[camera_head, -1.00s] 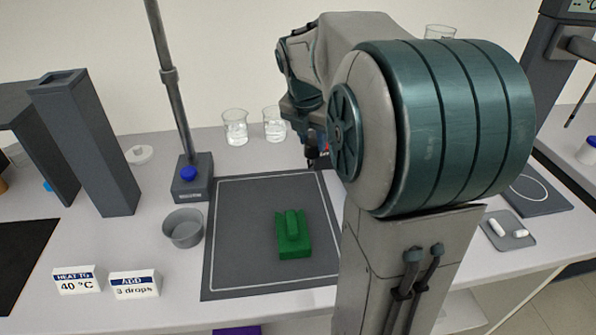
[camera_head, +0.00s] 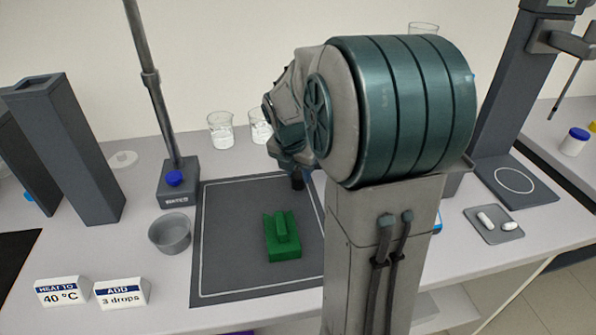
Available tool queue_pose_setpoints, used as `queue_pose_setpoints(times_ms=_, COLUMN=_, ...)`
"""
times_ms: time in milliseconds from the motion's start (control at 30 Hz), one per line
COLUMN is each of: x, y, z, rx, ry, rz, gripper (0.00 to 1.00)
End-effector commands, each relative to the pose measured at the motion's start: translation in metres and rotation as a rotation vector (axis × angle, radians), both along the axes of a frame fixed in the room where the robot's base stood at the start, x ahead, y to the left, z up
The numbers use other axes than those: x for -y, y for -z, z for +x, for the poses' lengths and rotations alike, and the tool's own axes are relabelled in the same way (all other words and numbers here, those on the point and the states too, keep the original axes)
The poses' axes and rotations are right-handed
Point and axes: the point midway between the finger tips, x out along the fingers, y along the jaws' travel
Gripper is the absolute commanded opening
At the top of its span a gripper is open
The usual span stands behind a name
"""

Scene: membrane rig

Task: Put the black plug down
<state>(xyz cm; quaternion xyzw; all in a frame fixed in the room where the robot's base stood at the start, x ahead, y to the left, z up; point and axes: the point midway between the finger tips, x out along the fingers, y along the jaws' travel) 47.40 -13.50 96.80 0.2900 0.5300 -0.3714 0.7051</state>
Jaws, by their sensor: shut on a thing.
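My gripper (camera_head: 297,176) is at the back right of the dark mat (camera_head: 225,274), mostly hidden behind my own arm. It is shut on a small dark thing, which I take to be the black plug (camera_head: 298,183). Its shape is hard to make out at this size, and I cannot tell whether it touches the mat. A green block (camera_head: 283,246) with a raised ridge sits on the mat, in front of the gripper and apart from it.
A grey cup (camera_head: 170,234) stands left of the mat, behind two label cards (camera_head: 122,295). Two glass beakers (camera_head: 221,131) are behind the mat. A rod stand (camera_head: 178,188) is at the back left. A tray with white pieces (camera_head: 494,231) lies right of my arm. The mat's front left is bare.

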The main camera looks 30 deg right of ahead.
Motion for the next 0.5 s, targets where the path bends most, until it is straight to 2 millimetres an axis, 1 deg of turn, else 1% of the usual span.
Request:
queue_pose_setpoints(times_ms=133, x=0.0, y=0.0031, z=-0.0001, rx=-0.001, ry=0.0, rz=0.0, gripper=0.0)
queue_pose_setpoints(times_ms=167, x=0.0001, y=0.0033, z=-0.0001, rx=-0.001, ry=0.0, rz=0.0, gripper=0.34)
queue_pose_setpoints(times_ms=200, x=0.0002, y=0.0027, z=-0.0001, rx=0.0, ry=0.0, rz=0.0, gripper=0.46)
queue_pose_setpoints(times_ms=233, x=0.0001, y=0.0027, z=0.0, rx=0.0, ry=0.0, rz=0.0, gripper=0.54)
queue_pose_setpoints(times_ms=500, x=0.0001, y=0.0021, z=0.0, rx=0.0, ry=0.001, rz=0.0, gripper=0.54)
